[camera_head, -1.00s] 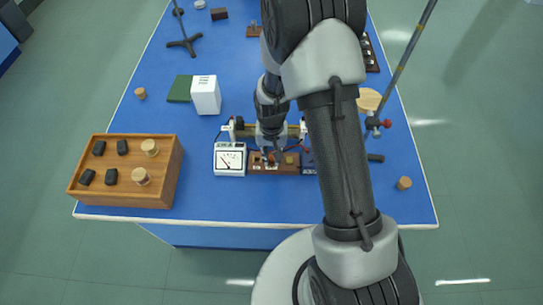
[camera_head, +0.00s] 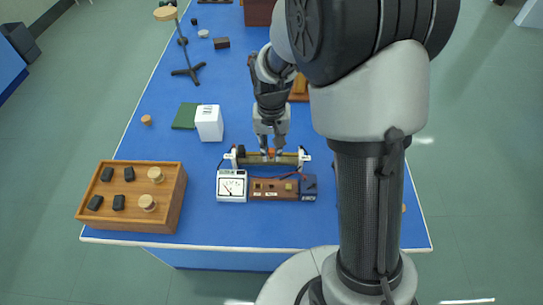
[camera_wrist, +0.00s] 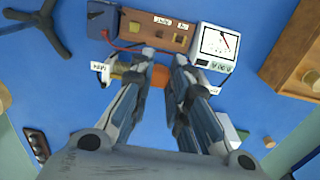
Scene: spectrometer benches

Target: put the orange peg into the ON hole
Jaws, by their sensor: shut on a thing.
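My gripper (camera_head: 270,153) is shut on the orange peg (camera_wrist: 160,76), which shows as a round orange patch between the fingers in the wrist view. Small orange also shows between the fingers in the head view. The peg's lower end is hidden. The brown switch block (camera_head: 280,195) stands in front of the gripper, apart from the peg, with dark square spots and two small white labels on its face. It also shows in the wrist view (camera_wrist: 140,38), but the labels are too small to read surely. The gripper overlaps the brass tube (camera_head: 250,158); I cannot tell its height above it.
A white meter (camera_head: 231,186) stands left of the block and a dark blue box (camera_head: 308,187) right of it, with a red wire. A wooden tray (camera_head: 176,205) with stoppers and black pieces is at the left. A white box (camera_head: 209,122) stands farther back.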

